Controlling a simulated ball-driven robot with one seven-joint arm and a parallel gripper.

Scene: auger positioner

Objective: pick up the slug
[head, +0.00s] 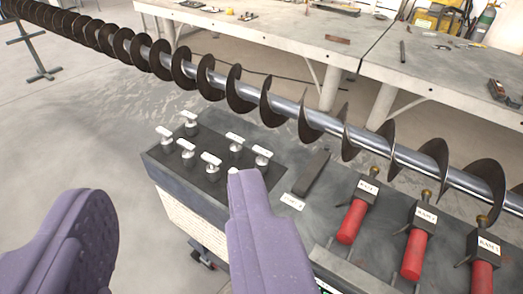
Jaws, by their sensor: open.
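My gripper (168,188) is open, with its two purple fingers wide apart and nothing seen between them. The right finger reaches up over the front of a dark bench top. No part is plainly marked as the slug. A dark rectangular bar (312,173) lies on the bench top, right of and beyond the right fingertip, and may be it. A small white label (292,201), too small to read surely, sits just in front of the bar. The gripper is apart from the bar.
Several white T-handles (211,162) stand on the panel left of the bar. Three red-handled units stand to the right, one being a labelled ram (425,230). A long auger (240,90) runs behind the bench top. Grey worktables (290,40) stand farther back.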

